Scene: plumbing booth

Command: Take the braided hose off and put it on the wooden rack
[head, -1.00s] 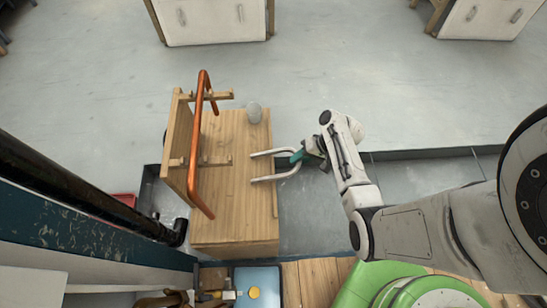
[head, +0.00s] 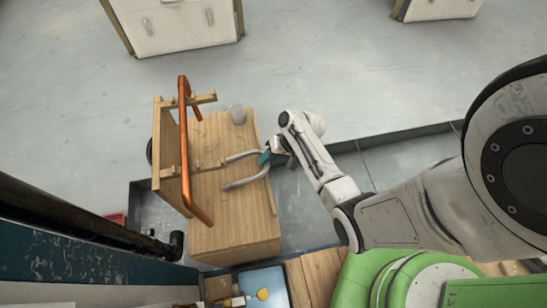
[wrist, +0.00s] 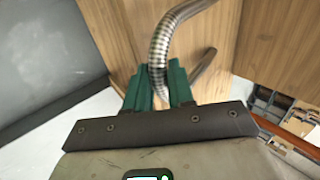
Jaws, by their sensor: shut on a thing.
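The braided hose (head: 240,183) is a grey, bent length, its open side facing left in the head view. My gripper (head: 265,158) is shut on its bend with green fingers. In the wrist view the ribbed hose (wrist: 163,45) curves up from between the fingers (wrist: 160,92). The wooden rack (head: 168,135) stands left of the hose, with pegs pointing right. One hose end appears close to the lower peg (head: 208,167). I cannot tell whether they touch.
A copper pipe (head: 184,150) lies along the rack's pegs. A pale cup (head: 237,114) stands on the wooden cabinet top (head: 240,228), whose near part is bare. A dark pipe (head: 80,225) runs at lower left. Open floor lies beyond.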

